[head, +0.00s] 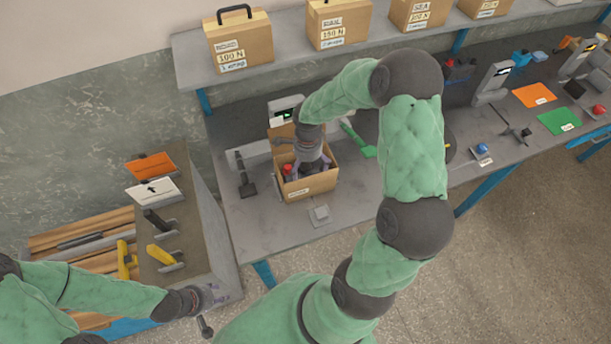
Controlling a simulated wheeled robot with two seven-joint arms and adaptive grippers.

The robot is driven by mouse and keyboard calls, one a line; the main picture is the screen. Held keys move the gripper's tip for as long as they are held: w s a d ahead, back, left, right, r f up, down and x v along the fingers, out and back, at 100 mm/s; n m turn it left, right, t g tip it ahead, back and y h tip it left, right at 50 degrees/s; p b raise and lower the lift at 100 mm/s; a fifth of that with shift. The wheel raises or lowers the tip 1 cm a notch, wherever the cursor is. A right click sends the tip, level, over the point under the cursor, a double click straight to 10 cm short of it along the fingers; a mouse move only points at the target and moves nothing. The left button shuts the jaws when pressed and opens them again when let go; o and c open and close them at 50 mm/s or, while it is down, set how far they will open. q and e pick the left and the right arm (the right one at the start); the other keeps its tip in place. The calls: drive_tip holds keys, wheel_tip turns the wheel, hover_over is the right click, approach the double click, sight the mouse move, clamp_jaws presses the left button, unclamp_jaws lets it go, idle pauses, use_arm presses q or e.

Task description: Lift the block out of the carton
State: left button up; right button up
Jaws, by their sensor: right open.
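The open carton (310,186) stands on the grey workbench, a pale label on its front. My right gripper (305,168) reaches down into the carton from above, its fingers open inside it. A small red part (287,169) shows at the carton's left side, beside the gripper. I cannot tell whether it belongs to the block. The block is otherwise hidden by the gripper and the carton walls, so contact with it cannot be told. My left gripper (205,322) is at the lower left, far from the carton, and whether it is open is unclear.
A small grey plate (320,214) lies in front. Labelled boxes (240,45) line the shelf above.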

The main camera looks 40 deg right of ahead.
sight(307, 169)
wheel_tip(307, 169, down, 4)
drive_tip(key=shift+r, duration=0.25)
drive_tip(key=shift+s+a+f, duration=0.1)
